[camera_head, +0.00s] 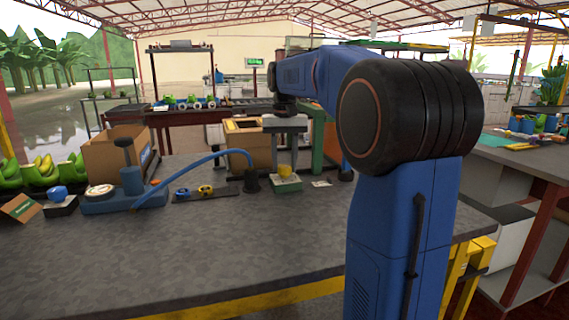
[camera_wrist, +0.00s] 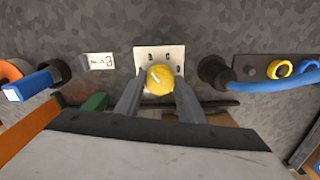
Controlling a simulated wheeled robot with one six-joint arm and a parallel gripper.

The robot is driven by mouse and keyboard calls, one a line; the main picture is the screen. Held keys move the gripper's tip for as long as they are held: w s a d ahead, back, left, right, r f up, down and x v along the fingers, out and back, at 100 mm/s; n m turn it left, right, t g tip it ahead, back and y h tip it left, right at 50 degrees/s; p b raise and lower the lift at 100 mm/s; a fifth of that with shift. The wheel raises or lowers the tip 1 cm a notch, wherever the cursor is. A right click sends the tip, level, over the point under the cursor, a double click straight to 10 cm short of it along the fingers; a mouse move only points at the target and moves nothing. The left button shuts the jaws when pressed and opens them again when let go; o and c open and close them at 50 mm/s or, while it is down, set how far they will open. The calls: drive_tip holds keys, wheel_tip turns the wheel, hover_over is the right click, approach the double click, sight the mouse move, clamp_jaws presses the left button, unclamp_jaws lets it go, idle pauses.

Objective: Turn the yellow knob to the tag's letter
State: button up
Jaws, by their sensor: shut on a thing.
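The yellow knob (camera_wrist: 160,79) sits on a pale plate (camera_wrist: 174,54) with several dark marks, too small to read. The knob bears a light pointer line that slants to the upper left in the wrist view. In the head view the knob (camera_head: 285,170) stands on a green-sided box (camera_head: 286,185) on the bench. My gripper (camera_wrist: 160,86) is shut on the knob, one finger on each side. It also shows from above in the head view (camera_head: 285,150). A white tag (camera_wrist: 100,61) lies left of the plate in the wrist view; its letter is hard to make out.
A blue hose (camera_head: 195,164) and its black end (camera_head: 251,181) lie left of the knob box in the head view. A strip with yellow and blue rings (camera_head: 205,191) lies further left. Cardboard boxes (camera_head: 116,154) stand behind. The front of the bench (camera_head: 200,245) is clear.

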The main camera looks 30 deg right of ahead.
sight(285, 166)
drive_tip(key=m, duration=0.5)
drive_tip(key=shift+m, duration=0.3)
drive_tip(key=m, duration=0.5)
drive_tip(key=shift+m, duration=0.4)
drive_tip(key=o, duration=1)
drive_tip(key=shift+o, duration=0.2)
wheel_tip(285, 166, up, 17)
drive_tip(key=shift+r, duration=0.2)
